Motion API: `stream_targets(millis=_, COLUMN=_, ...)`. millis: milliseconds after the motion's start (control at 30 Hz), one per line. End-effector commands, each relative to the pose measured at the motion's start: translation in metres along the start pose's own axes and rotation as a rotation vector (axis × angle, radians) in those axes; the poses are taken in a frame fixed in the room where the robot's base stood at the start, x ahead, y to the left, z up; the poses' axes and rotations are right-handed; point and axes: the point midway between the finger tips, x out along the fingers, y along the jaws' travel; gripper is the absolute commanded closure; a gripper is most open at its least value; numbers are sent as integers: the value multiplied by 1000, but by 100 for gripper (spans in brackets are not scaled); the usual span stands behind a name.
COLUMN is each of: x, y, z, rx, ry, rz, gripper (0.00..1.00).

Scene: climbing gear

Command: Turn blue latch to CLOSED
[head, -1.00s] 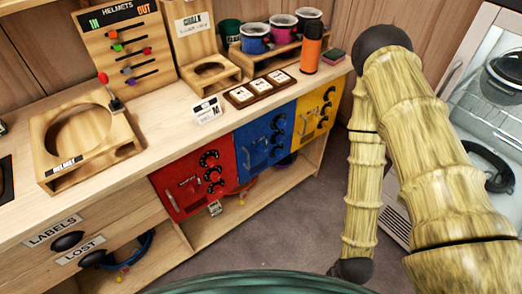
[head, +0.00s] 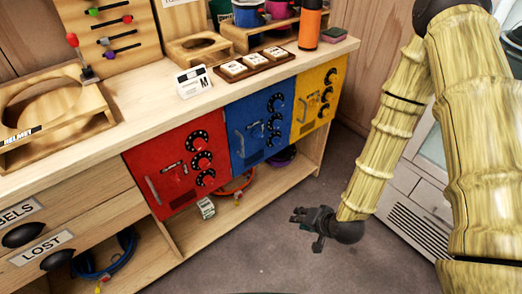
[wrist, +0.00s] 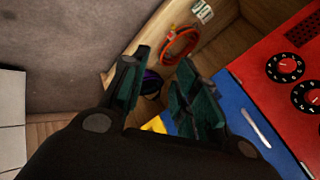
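The blue door (head: 238,116) is the middle one of three cabinet doors, between a red and a yellow one, and looks shut. It carries a grey upright handle (head: 239,145), several black dials in a column (head: 274,122), and a small latch (head: 257,127) between them. The latch's setting is too small to read. My gripper (head: 300,216) is over the floor in front of the cabinet, low and apart from the blue door. In the wrist view its dark green fingers (wrist: 160,86) are spread with nothing between them. The blue door (wrist: 232,100) shows partly behind the right finger.
The red door (head: 178,145) and yellow door (head: 309,110) flank the blue one, with similar dials. Below them is an open shelf with an orange-red ring (head: 238,184) and a white tag (head: 206,207). A white appliance (head: 418,215) stands right. The floor between is free.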

Motion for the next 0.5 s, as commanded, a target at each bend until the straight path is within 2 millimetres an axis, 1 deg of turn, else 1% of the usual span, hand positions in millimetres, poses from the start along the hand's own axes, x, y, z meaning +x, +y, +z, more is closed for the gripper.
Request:
stream_targets(millis=33, x=15, y=-2, z=-6, rx=24, ry=22, rz=-37, gripper=71)
stream_targets(millis=200, x=34, y=-31, z=-33, rx=111, ry=82, rz=-172, gripper=71)
stream_targets(millis=333, x=43, y=-53, z=-53, rx=175, ry=118, rz=-280, gripper=71)
stream_targets(millis=500, x=49, y=-81, z=-78, rx=256, ry=150, rz=-425, gripper=71)
